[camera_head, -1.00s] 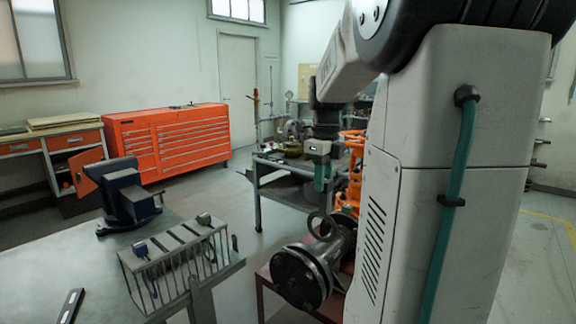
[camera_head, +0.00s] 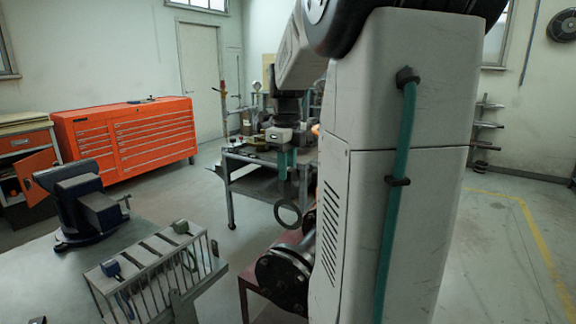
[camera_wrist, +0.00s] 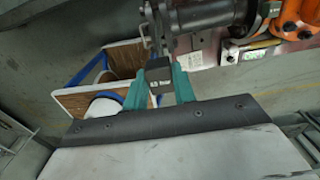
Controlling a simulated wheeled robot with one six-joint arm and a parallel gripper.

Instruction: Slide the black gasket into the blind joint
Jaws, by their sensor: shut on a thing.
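My gripper (camera_head: 287,170) is shut on the black gasket (camera_head: 288,226), a dark ring that hangs upright below the teal fingers. The blind joint (camera_head: 283,277), with round bolted flanges on a grey pipe, is just below the ring in the head view. The ring appears above the flanges and outside the gap. In the wrist view the teal fingers of my gripper (camera_wrist: 160,88) close on a dark block (camera_wrist: 159,70). The flanges (camera_wrist: 161,22) lie just beyond it. The gasket ring is hard to make out there. My arm hides part of the pipe in the head view.
The red stand (camera_head: 259,287) carries the pipe. An orange valve part (camera_wrist: 290,25) is at the wrist view's upper right. A grey cart (camera_head: 230,183) stands behind; a wire rack (camera_head: 160,270) and vise (camera_head: 85,205) are left. A blue-edged wooden box (camera_wrist: 85,98) is below.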

